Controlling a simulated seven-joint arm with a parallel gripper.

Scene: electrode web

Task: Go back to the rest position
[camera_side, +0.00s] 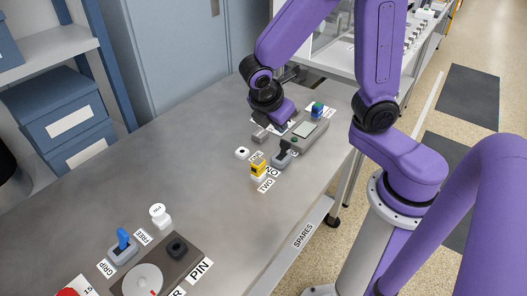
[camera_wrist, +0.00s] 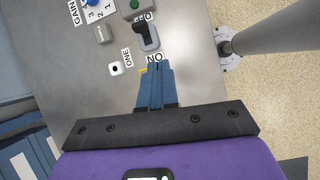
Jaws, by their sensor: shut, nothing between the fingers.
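My gripper (camera_wrist: 158,69) shows in the wrist view with its two blue fingers side by side and closed, nothing between them. The fingertips appear over the bench by the TWO label, hiding most of a yellow block (camera_wrist: 142,70). In the side view the yellow block (camera_side: 258,168) stands upright by the TWO label. My arm reaches over the far part of the bench there, and I cannot make out the fingertips. No marker for a rest position shows.
A grey box with a black lever (camera_wrist: 146,36) and a blue knob (camera_side: 318,108) stand near the bench's right edge. A white button (camera_side: 242,152) and grey block (camera_wrist: 103,34) are close by. A blue-handled switch (camera_side: 123,240) and dark plate stand at the near end. The bench middle is clear.

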